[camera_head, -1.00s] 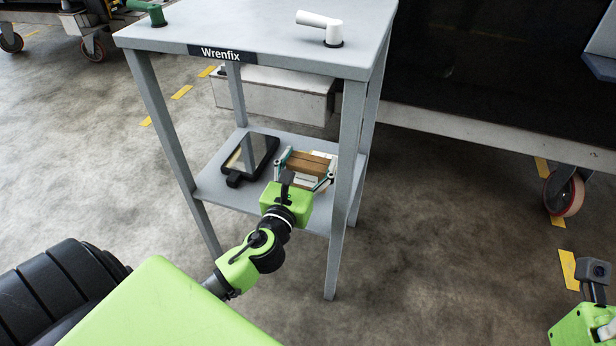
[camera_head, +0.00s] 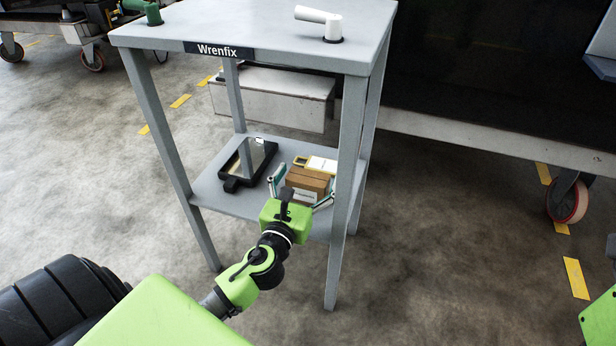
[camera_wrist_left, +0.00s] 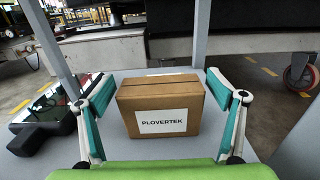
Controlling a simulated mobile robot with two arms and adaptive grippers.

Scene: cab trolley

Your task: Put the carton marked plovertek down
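The plovertek carton (camera_head: 307,180) is a brown box with a white label. It sits upright on the trolley's lower shelf (camera_head: 226,199), near the front right leg. In the left wrist view the carton (camera_wrist_left: 160,105) faces me, its label reading PLOVERTEK. My left gripper (camera_head: 302,188) is around the carton, one finger on each side. In the left wrist view its teal fingers (camera_wrist_left: 160,82) are spread, with a gap showing beside the carton. The fingers of my right gripper are out of view.
A black-framed device (camera_head: 248,163) lies on the shelf to the left. A yellow and white item (camera_head: 318,163) is behind the carton. The Wrenfix tabletop (camera_head: 250,25) is above, and the trolley's front right leg (camera_head: 342,200) stands close to my gripper.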

